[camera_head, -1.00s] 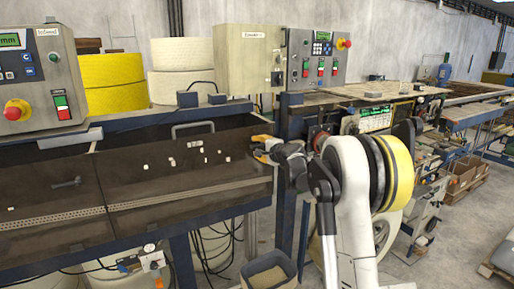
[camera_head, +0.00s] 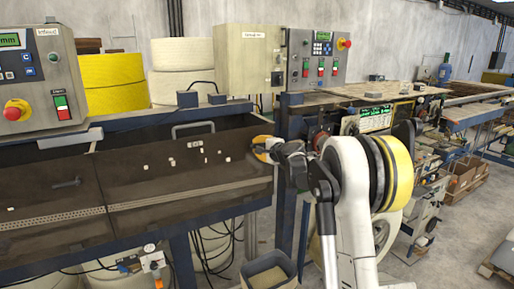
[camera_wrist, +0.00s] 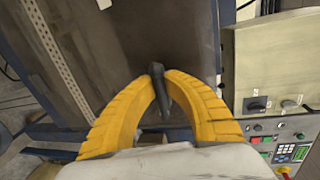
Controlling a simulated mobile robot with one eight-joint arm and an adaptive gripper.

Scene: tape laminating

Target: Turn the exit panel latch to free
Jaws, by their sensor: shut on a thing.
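My gripper (camera_head: 263,146) is at the right end of the dark brown panel (camera_head: 225,175) in the head view. In the wrist view its two yellow fingers (camera_wrist: 158,82) close around a dark latch handle (camera_wrist: 161,97) on the panel face. The handle lies lengthwise between the fingertips, pointing toward the gripper's palm. In the head view the gripper hides this latch. I cannot tell from the pictures how far the latch is turned.
A similar dark handle (camera_head: 66,183) sits on the left panel. A grey lift handle (camera_head: 192,128) stands on the panel's top edge. A control box (camera_head: 318,58) with a red stop button is above right. A bin (camera_head: 270,272) stands below.

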